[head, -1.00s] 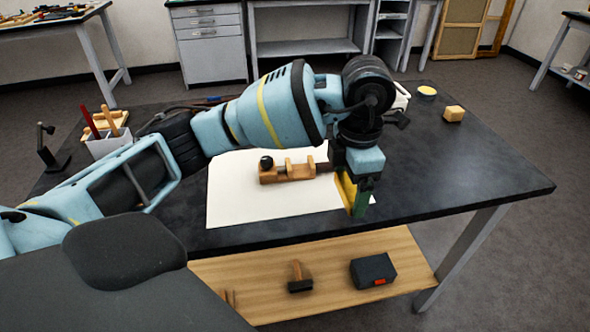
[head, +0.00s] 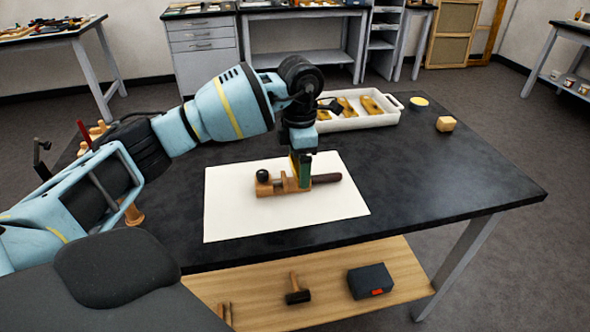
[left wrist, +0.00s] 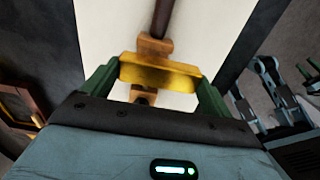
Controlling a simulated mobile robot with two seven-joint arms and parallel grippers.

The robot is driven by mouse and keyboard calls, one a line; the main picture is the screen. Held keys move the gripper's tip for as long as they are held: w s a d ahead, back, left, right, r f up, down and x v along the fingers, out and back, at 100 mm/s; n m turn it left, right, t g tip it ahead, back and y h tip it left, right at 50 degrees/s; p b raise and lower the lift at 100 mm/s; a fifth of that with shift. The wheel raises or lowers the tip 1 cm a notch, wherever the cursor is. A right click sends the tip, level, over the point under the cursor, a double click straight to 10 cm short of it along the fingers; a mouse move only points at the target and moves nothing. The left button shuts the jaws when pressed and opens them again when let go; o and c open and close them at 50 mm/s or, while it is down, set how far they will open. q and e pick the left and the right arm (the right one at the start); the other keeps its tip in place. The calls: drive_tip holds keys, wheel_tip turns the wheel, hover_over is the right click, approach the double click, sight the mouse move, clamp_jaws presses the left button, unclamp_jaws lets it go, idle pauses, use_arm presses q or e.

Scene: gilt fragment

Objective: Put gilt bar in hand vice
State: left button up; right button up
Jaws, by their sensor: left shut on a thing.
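The wooden hand vice (head: 268,188) lies on the white sheet, with its dark handle (head: 327,178) pointing right. My left gripper (head: 301,178) points down over the vice's jaw end. It is shut on the gilt bar (left wrist: 160,73), which spans between its green fingers in the left wrist view. In that view the bar lies across the vice (left wrist: 154,46) and hides part of it. I cannot tell whether the bar is between the jaws or just above them.
A white tray (head: 393,119) with several gilt bars stands at the back. The white sheet (head: 335,205) has free room around the vice. The black table's right side is clear.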

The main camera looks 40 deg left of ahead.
sight(295, 162)
use_arm(q)
drive_tip(key=shift+w+a, duration=0.1)
drive_tip(key=shift+a, duration=0.25)
drive_tip(key=shift+w+a+f, duration=0.1)
drive_tip(key=shift+a+f, duration=0.05)
drive_tip(key=shift+f, duration=0.75)
drive_tip(key=shift+a+f, duration=0.15)
drive_tip(key=shift+f, duration=0.75)
drive_tip(key=shift+f, duration=0.1)
drive_tip(key=o, duration=0.8)
wheel_tip(295, 162, up, 12)
drive_tip(key=shift+r, duration=0.1)
